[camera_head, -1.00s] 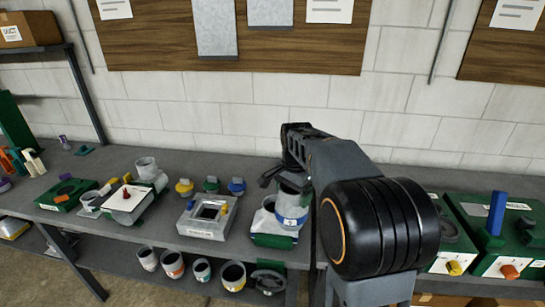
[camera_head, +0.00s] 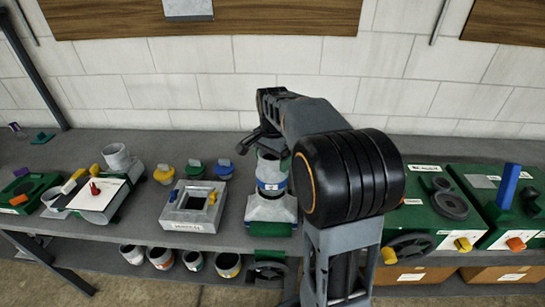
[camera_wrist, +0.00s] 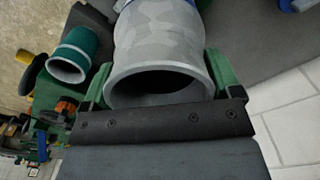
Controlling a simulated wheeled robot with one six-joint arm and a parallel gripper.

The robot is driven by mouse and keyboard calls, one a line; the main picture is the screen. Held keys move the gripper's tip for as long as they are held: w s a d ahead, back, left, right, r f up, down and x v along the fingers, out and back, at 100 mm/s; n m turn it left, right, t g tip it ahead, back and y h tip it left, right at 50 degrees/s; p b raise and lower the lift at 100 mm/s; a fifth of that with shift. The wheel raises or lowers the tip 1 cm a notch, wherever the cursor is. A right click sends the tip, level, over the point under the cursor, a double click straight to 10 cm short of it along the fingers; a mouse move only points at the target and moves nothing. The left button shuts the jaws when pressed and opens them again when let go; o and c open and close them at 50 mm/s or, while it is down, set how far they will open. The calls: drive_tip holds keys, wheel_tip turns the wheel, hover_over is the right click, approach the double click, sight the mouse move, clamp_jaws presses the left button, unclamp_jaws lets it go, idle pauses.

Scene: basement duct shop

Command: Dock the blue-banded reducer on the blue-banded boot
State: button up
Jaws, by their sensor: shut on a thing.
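The blue-banded reducer (camera_head: 271,172) is a grey upright duct piece with a blue band low on it. My gripper (camera_wrist: 160,88) is shut on it near its top, with a green finger on each side of the grey rim. In the wrist view the reducer (camera_wrist: 160,55) fills the upper middle, its open end facing the camera. In the head view, the grey boot (camera_head: 270,210) with a green base sits directly under the reducer. The two appear lined up and touching or nearly so; I cannot tell whether the reducer is seated.
Left of the boot are a grey square-holed block (camera_head: 193,222) and small yellow, green and blue plugs (camera_head: 195,169). Green boxes (camera_head: 425,218) stand to the right. Several banded ducts (camera_head: 228,266) lie on the shelf below. A wall stands behind the bench.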

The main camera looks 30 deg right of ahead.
drive_tip(key=shift+f+b, duration=0.9)
drive_tip(key=shift+f, duration=0.5)
drive_tip(key=shift+a+f, duration=0.1)
drive_tip(key=shift+f, duration=0.4)
idle(0.9)
drive_tip(key=o, duration=1.1)
drive_tip(key=shift+c, duration=0.2)
wheel_tip(320, 180, up, 11)
drive_tip(key=p, duration=0.9)
